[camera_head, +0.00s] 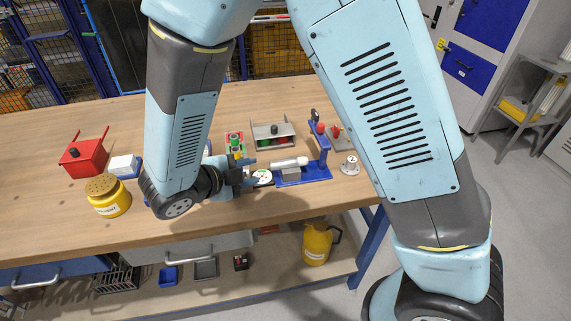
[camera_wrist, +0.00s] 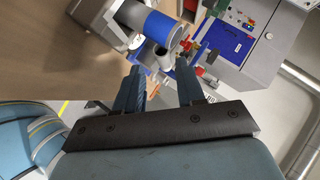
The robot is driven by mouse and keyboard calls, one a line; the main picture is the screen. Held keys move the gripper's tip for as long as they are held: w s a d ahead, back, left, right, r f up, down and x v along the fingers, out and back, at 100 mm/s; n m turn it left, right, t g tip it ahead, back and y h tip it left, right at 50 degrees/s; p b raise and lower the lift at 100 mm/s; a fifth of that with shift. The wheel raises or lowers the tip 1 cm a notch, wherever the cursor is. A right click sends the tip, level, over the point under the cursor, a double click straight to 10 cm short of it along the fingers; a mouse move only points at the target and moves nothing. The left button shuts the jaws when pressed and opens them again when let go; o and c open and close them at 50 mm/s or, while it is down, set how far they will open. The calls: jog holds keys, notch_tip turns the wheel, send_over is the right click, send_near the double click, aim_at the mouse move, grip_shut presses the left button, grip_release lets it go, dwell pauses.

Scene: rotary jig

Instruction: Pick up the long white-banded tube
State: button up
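A whitish tube (camera_head: 290,162) lies roughly level over the blue base of a jig (camera_head: 312,173) towards the table's right end. I cannot make out bands on it in the head view. My gripper (camera_head: 256,174) is just left of the jig, close to the tube's left end, and its fingers are apart. In the wrist view my gripper (camera_wrist: 160,88) is open with nothing between the fingertips. Beyond them is a blue cylinder with a pale end (camera_wrist: 161,27); I cannot tell whether it belongs to the tube or the jig.
A grey tray (camera_head: 273,134) and a green-topped piece (camera_head: 236,146) stand behind my gripper. A red box (camera_head: 83,158), a yellow jar (camera_head: 108,197) and a white-and-blue box (camera_head: 124,166) are at left. A grey flanged part (camera_head: 350,165) is right of the jig.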

aim_at(289, 164)
jog(key=shift+x, duration=3.1)
jog(key=shift+d, duration=0.1)
jog(key=shift+c, duration=0.2)
grip_shut()
